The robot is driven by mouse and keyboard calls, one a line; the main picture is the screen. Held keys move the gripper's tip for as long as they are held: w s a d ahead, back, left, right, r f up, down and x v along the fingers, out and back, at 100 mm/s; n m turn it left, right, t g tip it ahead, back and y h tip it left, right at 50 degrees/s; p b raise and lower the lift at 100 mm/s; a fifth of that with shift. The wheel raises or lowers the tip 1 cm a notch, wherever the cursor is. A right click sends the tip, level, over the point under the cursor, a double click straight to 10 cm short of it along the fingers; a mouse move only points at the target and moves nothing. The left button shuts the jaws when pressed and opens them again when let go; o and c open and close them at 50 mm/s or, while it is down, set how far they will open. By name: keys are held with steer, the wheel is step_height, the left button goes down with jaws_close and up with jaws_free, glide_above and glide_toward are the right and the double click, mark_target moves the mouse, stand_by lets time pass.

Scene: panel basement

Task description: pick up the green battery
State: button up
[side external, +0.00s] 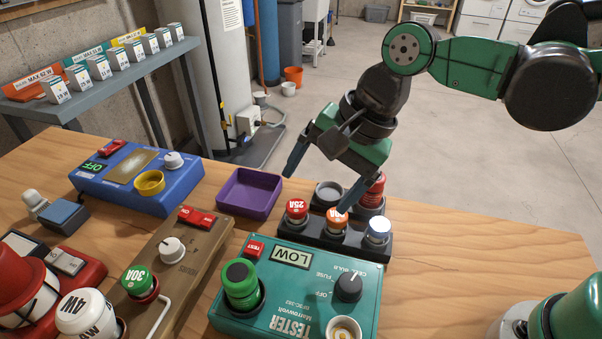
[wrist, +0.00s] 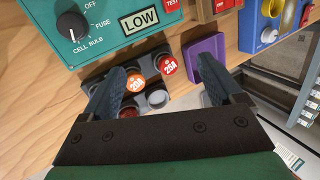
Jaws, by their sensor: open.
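The green battery appears to be the green cylinder with a dark top (side external: 240,282), standing upright in a round socket at the left of the teal tester (side external: 300,318). The wrist view shows the tester's LOW display and knob (wrist: 75,25), but not the green cylinder. My gripper (side external: 322,180) is open and empty over the dark fuse rack (side external: 313,235), behind and to the right of the green cylinder and well apart from it. In the wrist view my gripper (wrist: 165,88) has its fingers spread on either side of the rack's fuses; contact cannot be told.
The rack holds a red 25A fuse (side external: 297,209), an orange fuse (side external: 336,220), a blue-white one (side external: 377,228) and a red one (side external: 373,190). A purple tray (side external: 247,193) is behind. Blue (side external: 135,178) and brown (side external: 173,262) panels stand left. Bare wood lies right.

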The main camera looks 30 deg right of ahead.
mark_target(238, 271)
steer(key=s+a+m+g, duration=0.1)
steer(key=a+m, duration=0.1)
steer(key=a, duration=0.1)
steer(key=s+a+f+m+g, duration=0.1)
steer(key=a, duration=0.3)
steer(key=s+a+f+m+g, duration=0.1)
steer(key=a+m, duration=0.1)
steer(key=a, duration=0.1)
steer(key=shift+a+m+y, duration=0.2)
steer(key=shift+m+y, duration=0.1)
steer(key=shift+s+a+f, duration=0.1)
steer(key=shift+a+f, duration=0.05)
steer(key=shift+a, duration=0.1)
steer(key=shift+m, duration=0.3)
steer(key=shift+x, duration=2.65)
jaws_close()
